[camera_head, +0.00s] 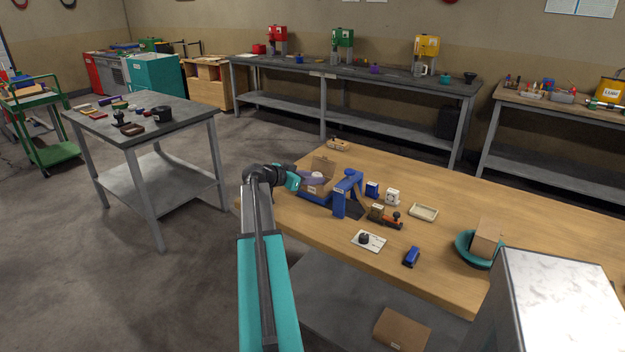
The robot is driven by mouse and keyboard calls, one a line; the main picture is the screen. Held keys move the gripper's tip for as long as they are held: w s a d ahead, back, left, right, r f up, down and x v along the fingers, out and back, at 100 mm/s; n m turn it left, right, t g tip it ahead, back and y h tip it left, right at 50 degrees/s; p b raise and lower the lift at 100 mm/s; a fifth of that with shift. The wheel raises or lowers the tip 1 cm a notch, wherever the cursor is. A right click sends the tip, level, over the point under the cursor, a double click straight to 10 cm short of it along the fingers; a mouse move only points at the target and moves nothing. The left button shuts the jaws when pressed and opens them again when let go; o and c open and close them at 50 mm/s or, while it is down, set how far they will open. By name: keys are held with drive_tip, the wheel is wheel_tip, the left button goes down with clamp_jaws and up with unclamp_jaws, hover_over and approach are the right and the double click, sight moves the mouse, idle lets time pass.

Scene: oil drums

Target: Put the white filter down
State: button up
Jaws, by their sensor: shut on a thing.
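A separate white block-shaped thing (392,197) stands on the table right of the blue stand (347,190), beside a blue block (372,189).
The wooden table (450,195) also bears a dark knob on a white plate (368,241), an orange-and-black tool (393,221), a shallow cream tray (424,212), a blue stapler-like thing (411,257) and a teal bowl (466,248) with a cardboard box. The table's far right is clear.

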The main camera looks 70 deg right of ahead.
drive_tip(key=shift+a+f+b, duration=0.15)
drive_tip(key=shift+f+b, duration=0.3)
drive_tip(key=shift+f, duration=0.15)
drive_tip(key=o, duration=0.8)
drive_tip(key=shift+r+p, duration=0.2)
drive_tip(key=shift+p, duration=0.15)
drive_tip(key=shift+r+p, duration=0.45)
drive_tip(key=shift+p, duration=0.3)
drive_tip(key=b+v, duration=0.2)
drive_tip(key=v, duration=0.9)
drive_tip(key=shift+w+a+r, duration=0.2)
drive_tip(key=shift+a+r, duration=0.05)
drive_tip(key=shift+r, duration=0.1)
